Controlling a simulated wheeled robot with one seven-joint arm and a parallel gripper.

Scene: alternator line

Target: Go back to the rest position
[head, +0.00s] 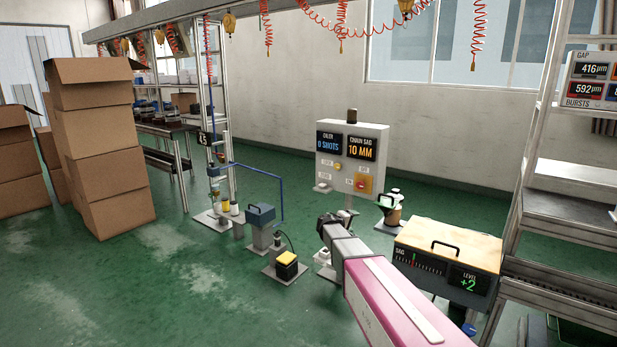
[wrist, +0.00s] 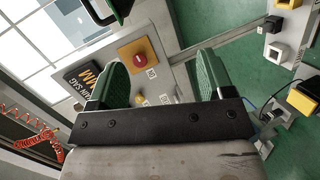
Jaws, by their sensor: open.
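My gripper (head: 327,222) is at the end of my outstretched pink and grey arm, in front of the grey control panel (head: 338,190) in the head view. Its fingertips are hard to make out there. In the wrist view my gripper (wrist: 160,62) has its two green fingers wide apart with nothing between them. Behind the fingers the wrist view shows the panel tilted, with a red button (wrist: 140,58) on an orange plate. The gap between fingers and panel cannot be told.
A box reading level +2 (head: 450,250) stands right of my arm, beside a metal rack (head: 570,205). A yellow-topped pedestal (head: 286,262) and a blue-grey device (head: 261,220) stand left of it. Stacked cartons (head: 100,140) are at left. Green floor is clear at front left.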

